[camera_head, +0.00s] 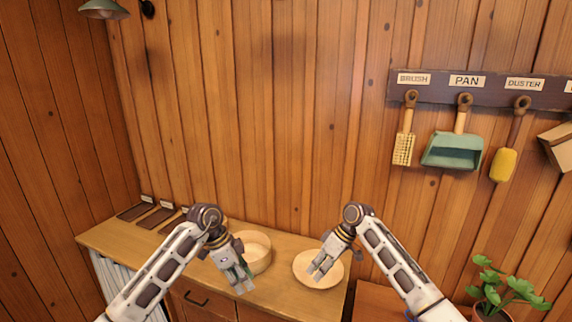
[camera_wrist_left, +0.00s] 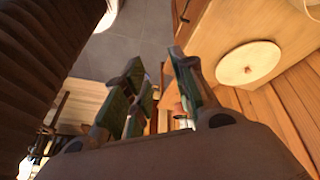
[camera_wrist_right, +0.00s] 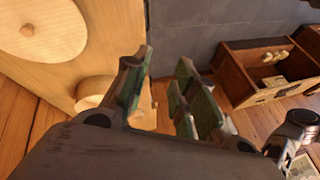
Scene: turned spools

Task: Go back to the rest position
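Neither gripper is seen holding anything.
Several labelled dark slots (camera_head: 155,217) lie at the counter's left end. A rack (camera_head: 490,90) on the wall carries a brush (camera_head: 404,140), a dustpan (camera_head: 453,150) and a duster (camera_head: 504,165). A potted plant (camera_head: 500,285) stands at the lower right.

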